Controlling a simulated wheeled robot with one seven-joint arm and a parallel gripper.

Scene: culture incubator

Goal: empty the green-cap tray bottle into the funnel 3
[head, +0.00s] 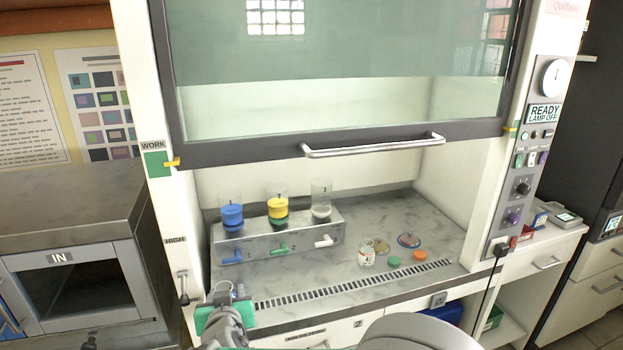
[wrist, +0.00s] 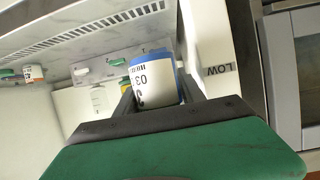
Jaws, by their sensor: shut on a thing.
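My gripper (head: 224,300) is low at the front left of the hood in the head view. It is shut on a labelled bottle (wrist: 153,82), with "03" on its white label and a blue band along one edge in the wrist view. Only a small part of the bottle shows in the head view. Funnel 3 (head: 321,203) is the clear, greyish vessel at the right of the metal rack (head: 300,240), right of and beyond my gripper.
The raised sash handle (head: 375,147) is above. The front grille (head: 350,285) is clear.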

